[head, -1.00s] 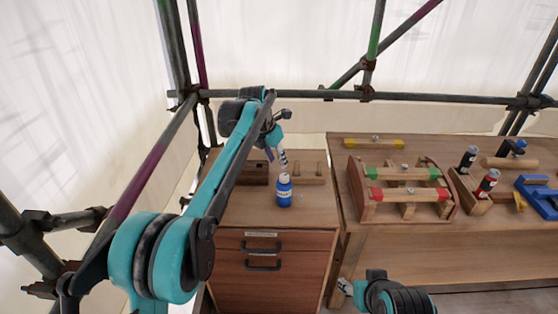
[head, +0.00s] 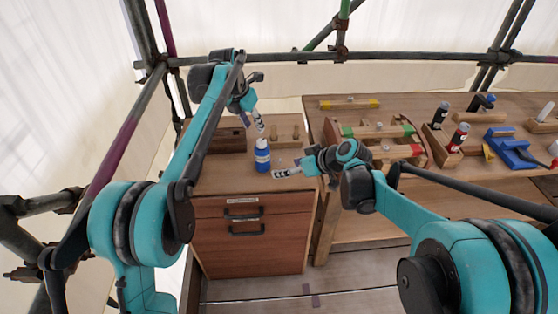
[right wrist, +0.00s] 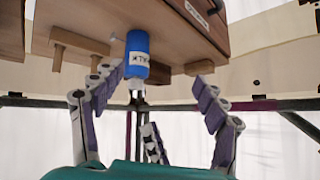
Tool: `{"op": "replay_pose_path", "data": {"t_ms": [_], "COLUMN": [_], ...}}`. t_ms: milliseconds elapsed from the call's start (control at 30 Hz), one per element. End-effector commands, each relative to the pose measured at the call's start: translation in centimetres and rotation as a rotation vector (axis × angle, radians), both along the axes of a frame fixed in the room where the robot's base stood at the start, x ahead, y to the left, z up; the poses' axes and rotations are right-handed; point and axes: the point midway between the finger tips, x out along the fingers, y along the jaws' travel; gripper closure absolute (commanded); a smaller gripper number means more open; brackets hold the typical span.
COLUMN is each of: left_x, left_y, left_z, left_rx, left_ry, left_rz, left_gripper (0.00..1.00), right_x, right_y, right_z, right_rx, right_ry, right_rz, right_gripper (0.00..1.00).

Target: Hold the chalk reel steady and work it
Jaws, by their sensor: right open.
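A blue bottle (head: 262,155) with a white label stands upright on the wooden cabinet top; in the right wrist view the bottle (right wrist: 137,57) appears upside down and its label partly reads "LK". I take it as the chalk reel. My right gripper (head: 285,172) is open beside it, to its right and slightly nearer. In the right wrist view the bottle shows between the spread fingers (right wrist: 155,95), which look apart from it.
A wooden rack with pegs (head: 289,138) and a dark wooden block (head: 228,140) stand behind the bottle. The workbench (head: 470,183) at right carries a wooden carrier (head: 378,131), dark bottles (head: 440,115) and a blue tool (head: 512,148). Scaffold tubes run behind.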

Motion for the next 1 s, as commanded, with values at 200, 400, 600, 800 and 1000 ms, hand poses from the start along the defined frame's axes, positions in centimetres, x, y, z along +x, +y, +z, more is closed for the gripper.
{"op": "replay_pose_path", "data": {"t_ms": [200, 400, 600, 800, 1000], "left_x": [0.0, 0.0, 0.0, 0.0, 0.0], "left_y": [0.0, 0.0, 0.0, 0.0, 0.0], "left_z": [0.0, 0.0, 0.0, 0.0, 0.0], "left_rx": [0.000, 0.000, 0.000, 0.000, 0.000], "left_ry": [0.000, 0.000, 0.000, 0.000, 0.000], "left_rz": [0.000, 0.000, 0.000, 0.000, 0.000], "left_gripper": [0.66, 0.66, 0.66, 0.66, 0.66], "right_x": [6.1, 9.6, 11.1, 12.0, 13.6], "right_y": [1.2, 1.9, 2.1, 3.2, 5.6], "right_z": [-3.1, -6.1, -7.8, -8.7, -9.9], "right_rx": [0.069, 0.120, 0.145, 0.150, 0.149], "right_ry": [-0.127, -0.248, -0.323, -0.339, -0.339], "right_rz": [0.136, 0.229, 0.275, 0.286, 0.286], "right_gripper": [0.27, 0.27, 0.27, 0.27, 0.27]}}
